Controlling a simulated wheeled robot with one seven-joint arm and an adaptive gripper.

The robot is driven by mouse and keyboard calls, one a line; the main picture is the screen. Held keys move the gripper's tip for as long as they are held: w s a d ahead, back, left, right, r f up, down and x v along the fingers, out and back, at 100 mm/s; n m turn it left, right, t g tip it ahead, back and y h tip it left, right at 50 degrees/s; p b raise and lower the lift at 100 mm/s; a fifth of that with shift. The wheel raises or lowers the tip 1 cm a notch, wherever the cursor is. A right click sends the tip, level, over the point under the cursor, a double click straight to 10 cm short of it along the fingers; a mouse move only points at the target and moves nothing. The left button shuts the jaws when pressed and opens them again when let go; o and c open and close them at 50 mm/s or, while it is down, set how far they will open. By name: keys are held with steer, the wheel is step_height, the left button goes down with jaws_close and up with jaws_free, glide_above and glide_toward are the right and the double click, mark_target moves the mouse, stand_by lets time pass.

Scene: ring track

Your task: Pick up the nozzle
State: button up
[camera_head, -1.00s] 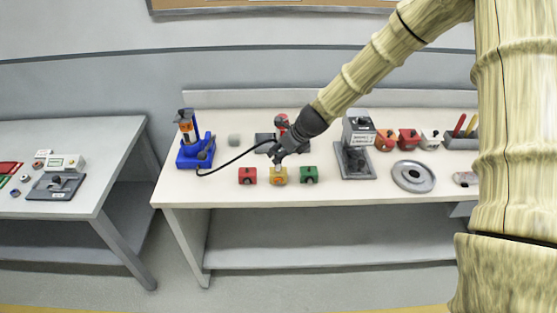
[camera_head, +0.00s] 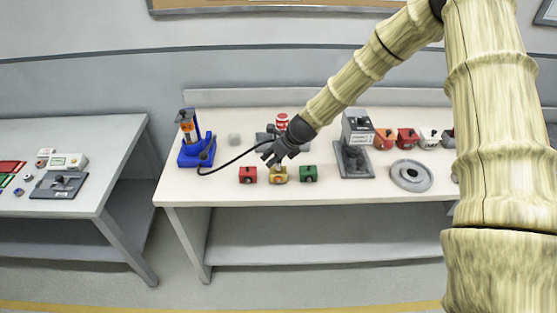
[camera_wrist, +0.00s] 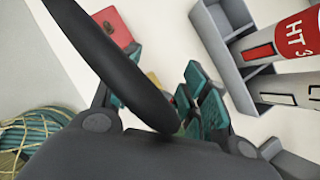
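The nozzle is not clearly made out. A black hose (camera_head: 232,161) runs from the blue stand (camera_head: 196,152) to my gripper (camera_head: 278,162). In the wrist view the hose (camera_wrist: 115,65) crosses thick and dark in front of the fingers and hides part of the left one. My gripper points down just above the yellow block (camera_head: 278,178), which sits between a red block (camera_head: 248,175) and a green block (camera_head: 308,174). Teal finger parts stand apart in the wrist view, with some yellow (camera_wrist: 153,79) between them. I see nothing clearly gripped.
A grey machine (camera_head: 356,150), a grey disc (camera_head: 411,175) and several bins lie to the right. Another table (camera_head: 110,150) is at left.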

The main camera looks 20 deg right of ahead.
jaws_close()
steer(key=shift+r, duration=0.1)
